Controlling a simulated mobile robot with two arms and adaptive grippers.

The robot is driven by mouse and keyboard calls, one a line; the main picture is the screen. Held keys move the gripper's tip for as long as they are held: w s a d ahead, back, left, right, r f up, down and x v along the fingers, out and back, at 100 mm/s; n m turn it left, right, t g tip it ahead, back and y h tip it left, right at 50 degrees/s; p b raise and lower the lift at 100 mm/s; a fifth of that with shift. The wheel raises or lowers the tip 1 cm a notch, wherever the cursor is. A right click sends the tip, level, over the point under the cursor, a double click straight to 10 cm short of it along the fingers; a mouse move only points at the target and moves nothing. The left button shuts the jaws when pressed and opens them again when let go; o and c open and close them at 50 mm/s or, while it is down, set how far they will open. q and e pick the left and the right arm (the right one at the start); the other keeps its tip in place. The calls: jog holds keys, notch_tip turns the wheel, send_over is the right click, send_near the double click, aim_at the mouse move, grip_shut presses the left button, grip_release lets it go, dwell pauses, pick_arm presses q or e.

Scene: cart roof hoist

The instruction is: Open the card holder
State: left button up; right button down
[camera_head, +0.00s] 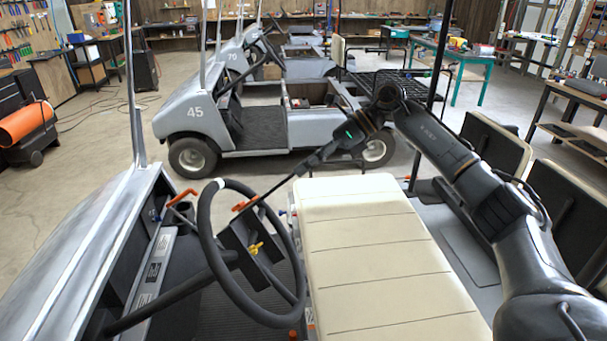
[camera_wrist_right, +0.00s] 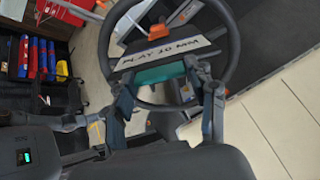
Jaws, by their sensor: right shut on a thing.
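A dark steering wheel (camera_head: 252,245) stands in front of the cart's cream bench seat; it also shows in the right wrist view (camera_wrist_right: 232,42). Over its hub is a pale strip (camera_wrist_right: 165,52) lettered "PLAY 10 MM", with a teal piece (camera_wrist_right: 160,75) along its near edge. I cannot tell which of these parts is the card holder. My right gripper (camera_wrist_right: 158,82) reaches over the wheel, with a finger at each end of the teal piece, and is shut on it. In the head view my right gripper (camera_head: 268,194) shows thin and nearly edge-on. My left gripper is not in view.
An orange part (camera_head: 245,203) and a yellow part (camera_head: 255,248) sit by the wheel hub. The cream bench seat (camera_head: 385,265) is bare. A roof post (camera_head: 136,90) rises at the left.

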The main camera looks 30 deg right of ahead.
jog(key=shift+w+a+r, duration=0.3)
jog(key=shift+w+r, duration=0.2)
jog(key=shift+r, duration=0.1)
jog(key=shift+c, duration=2.2)
grip_release()
jog(key=shift+a, duration=0.1)
jog(key=shift+f, duration=0.1)
jog(key=shift+s+d+r, duration=0.1)
jog(key=shift+d+r, duration=0.1)
jog(key=shift+d, duration=0.2)
jog(key=v, duration=1.1)
jog(key=shift+r, duration=0.1)
